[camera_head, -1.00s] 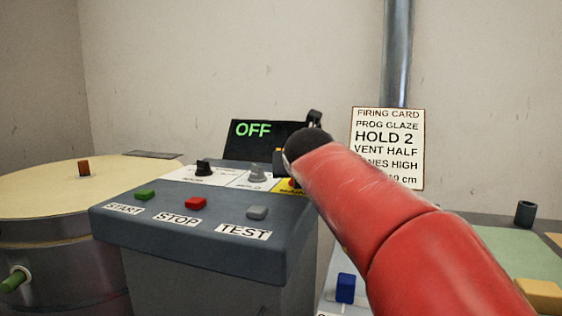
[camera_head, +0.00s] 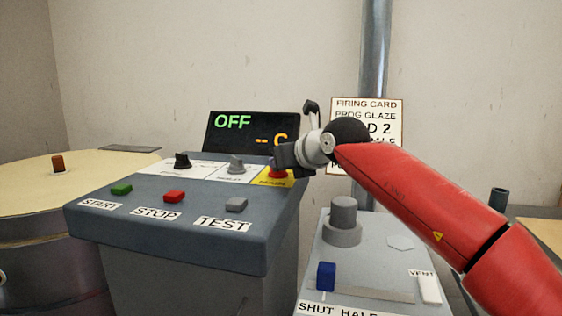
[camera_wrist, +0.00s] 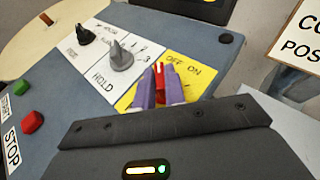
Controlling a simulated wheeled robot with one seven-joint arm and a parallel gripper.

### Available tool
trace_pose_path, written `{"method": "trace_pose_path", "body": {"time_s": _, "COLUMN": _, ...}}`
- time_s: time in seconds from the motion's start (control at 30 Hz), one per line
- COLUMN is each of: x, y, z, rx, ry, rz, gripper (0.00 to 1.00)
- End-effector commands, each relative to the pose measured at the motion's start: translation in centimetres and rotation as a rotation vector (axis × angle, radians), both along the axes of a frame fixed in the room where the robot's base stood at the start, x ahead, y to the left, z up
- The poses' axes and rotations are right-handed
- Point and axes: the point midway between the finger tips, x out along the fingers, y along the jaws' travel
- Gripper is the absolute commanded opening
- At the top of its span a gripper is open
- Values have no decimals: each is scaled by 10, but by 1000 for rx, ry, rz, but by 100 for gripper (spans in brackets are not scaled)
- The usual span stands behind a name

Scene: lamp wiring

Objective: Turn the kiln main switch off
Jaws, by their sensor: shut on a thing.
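The kiln main switch is a red knob (camera_wrist: 159,82) on a yellow plate (camera_wrist: 126,102) marked OFF and ON, at the right end of the control panel. In the wrist view its upper end lies nearer the OFF mark than the ON mark. My gripper (camera_wrist: 160,90) is shut on the red knob, with one purple finger on each side. In the head view my gripper (camera_head: 288,157) covers part of the red knob (camera_head: 277,171). The display (camera_head: 250,132) behind the panel reads OFF in green.
Black and grey knobs (camera_head: 236,165) sit left of the switch. Green, red and grey buttons (camera_head: 174,196) line the panel's front. A lower grey unit with a blue slider (camera_head: 326,275) stands to the right. A firing card (camera_head: 365,105) hangs behind my arm.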

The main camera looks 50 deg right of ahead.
Motion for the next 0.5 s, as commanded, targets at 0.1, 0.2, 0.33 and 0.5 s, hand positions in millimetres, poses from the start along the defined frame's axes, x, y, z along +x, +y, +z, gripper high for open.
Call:
{"method": "trace_pose_path", "body": {"time_s": 0.1, "x": -1, "y": -1, "z": 0, "rx": 0, "ry": 0, "rz": 3, "gripper": 0}}
{"method": "trace_pose_path", "body": {"time_s": 0.2, "x": -1, "y": -1, "z": 0, "rx": 0, "ry": 0, "rz": 3, "gripper": 0}}
{"method": "trace_pose_path", "body": {"time_s": 0.33, "x": -1, "y": -1, "z": 1, "rx": 0, "ry": 0, "rz": 2, "gripper": 0}}
{"method": "trace_pose_path", "body": {"time_s": 0.5, "x": -1, "y": -1, "z": 1, "rx": 0, "ry": -1, "rz": 2, "gripper": 28}}
